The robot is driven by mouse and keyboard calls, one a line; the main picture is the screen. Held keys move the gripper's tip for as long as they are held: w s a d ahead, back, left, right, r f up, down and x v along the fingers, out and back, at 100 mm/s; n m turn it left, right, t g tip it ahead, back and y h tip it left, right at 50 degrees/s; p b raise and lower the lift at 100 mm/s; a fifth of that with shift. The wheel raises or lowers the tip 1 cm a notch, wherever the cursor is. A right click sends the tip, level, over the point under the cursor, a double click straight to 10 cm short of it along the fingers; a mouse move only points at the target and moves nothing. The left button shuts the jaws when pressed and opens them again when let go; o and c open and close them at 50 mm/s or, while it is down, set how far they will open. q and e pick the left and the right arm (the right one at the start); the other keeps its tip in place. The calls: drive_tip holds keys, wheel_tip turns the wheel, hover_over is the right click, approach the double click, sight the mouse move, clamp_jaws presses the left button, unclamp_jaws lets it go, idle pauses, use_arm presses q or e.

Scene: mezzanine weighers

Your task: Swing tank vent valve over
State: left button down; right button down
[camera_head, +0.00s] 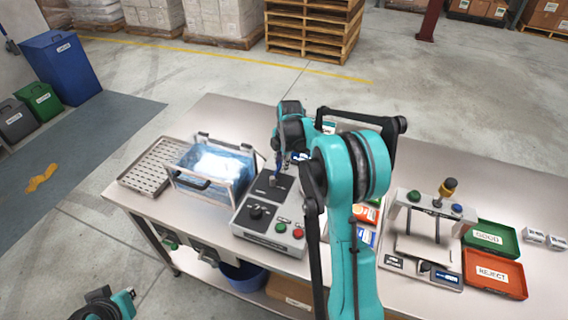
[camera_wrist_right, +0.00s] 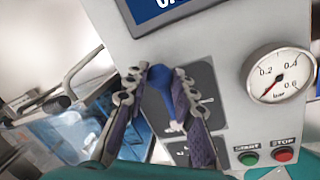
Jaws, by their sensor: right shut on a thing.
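The blue vent valve lever (camera_wrist_right: 160,88) stands on a dark plate on the grey machine's front panel (camera_wrist_right: 225,25) in the right wrist view. My right gripper (camera_wrist_right: 166,92) has its fingers on both sides of the lever, shut on it. In the head view my right arm covers most of the panel and the lever, and the right gripper (camera_head: 279,160) shows only small there. The clear tank with blue contents (camera_head: 212,168) stands on the bench to the left. Part of my left arm (camera_head: 110,304) shows at the bottom left; its finger opening is unclear.
A pressure gauge (camera_wrist_right: 281,75) and green START (camera_wrist_right: 248,158) and red STOP (camera_wrist_right: 283,155) buttons are beside the lever. A perforated tray (camera_head: 152,168) lies left of the tank. A press fixture (camera_head: 432,225) and green (camera_head: 490,238) and red (camera_head: 495,273) trays stand right.

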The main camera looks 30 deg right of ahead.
drive_tip(key=shift+w+a+n, duration=0.1)
drive_tip(key=shift+w+n, duration=0.05)
drive_tip(key=shift+n, duration=0.15)
drive_tip(key=c, duration=1.3)
unclamp_jaws()
drive_tip(key=shift+o, duration=0.2)
wheel_tip(320, 180, up, 12)
drive_tip(key=s, duration=0.2)
drive_tip(key=shift+f, duration=0.15)
drive_tip(key=shift+s, duration=0.1)
